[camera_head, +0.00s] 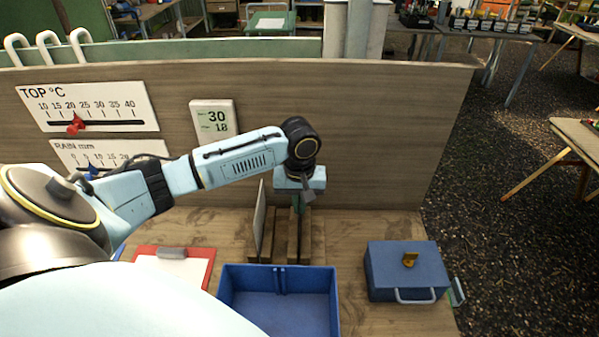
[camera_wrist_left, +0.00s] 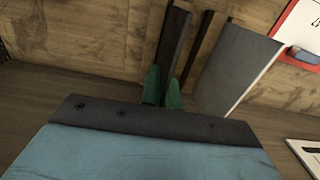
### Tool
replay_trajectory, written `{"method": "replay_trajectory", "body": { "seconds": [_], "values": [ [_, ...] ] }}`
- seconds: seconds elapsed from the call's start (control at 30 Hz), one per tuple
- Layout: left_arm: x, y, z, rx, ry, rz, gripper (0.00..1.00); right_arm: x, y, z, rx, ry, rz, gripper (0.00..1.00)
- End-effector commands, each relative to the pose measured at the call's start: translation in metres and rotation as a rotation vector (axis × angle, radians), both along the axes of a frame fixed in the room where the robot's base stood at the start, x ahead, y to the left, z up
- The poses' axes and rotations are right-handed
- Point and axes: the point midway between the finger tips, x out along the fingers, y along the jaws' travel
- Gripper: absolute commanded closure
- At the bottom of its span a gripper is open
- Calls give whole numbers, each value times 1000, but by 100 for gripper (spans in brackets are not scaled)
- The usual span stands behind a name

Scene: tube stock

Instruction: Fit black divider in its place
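My left gripper (camera_head: 299,204) points down over a wooden slotted rack (camera_head: 318,240) near the back wall. Its green fingertips (camera_wrist_left: 162,92) are close together at the end of a thin dark panel, the black divider (camera_wrist_left: 174,42). They appear shut on it, though the contact is partly hidden. In the head view the divider (camera_head: 305,238) stands edge-on at the rack's right part. A pale grey panel (camera_head: 260,222) stands at the rack's left, also in the left wrist view (camera_wrist_left: 232,68). A blue open tray (camera_head: 225,293) with a slotted back wall stands in front. My right gripper is not in view.
A closed blue box (camera_head: 400,265) with a yellow padlock stands at the right of the table. A red clipboard (camera_head: 208,262) lies left of the tray. The back wall carries gauge charts (camera_head: 85,105) and a 30/18 display (camera_head: 213,119). Bare table lies between tray and box.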

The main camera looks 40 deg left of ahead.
Motion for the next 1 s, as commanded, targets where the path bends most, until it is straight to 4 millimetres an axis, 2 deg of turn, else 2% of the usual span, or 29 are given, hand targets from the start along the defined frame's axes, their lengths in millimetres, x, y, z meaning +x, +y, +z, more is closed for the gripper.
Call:
{"method": "replay_trajectory", "body": {
  "seconds": [0.37, 1.0],
  "values": [
    [0, 0, -2, 0, 0, 0, 100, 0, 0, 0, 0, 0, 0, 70],
    [0, 0, -26, 0, 0, 1, 100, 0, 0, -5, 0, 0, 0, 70]
  ]
}}
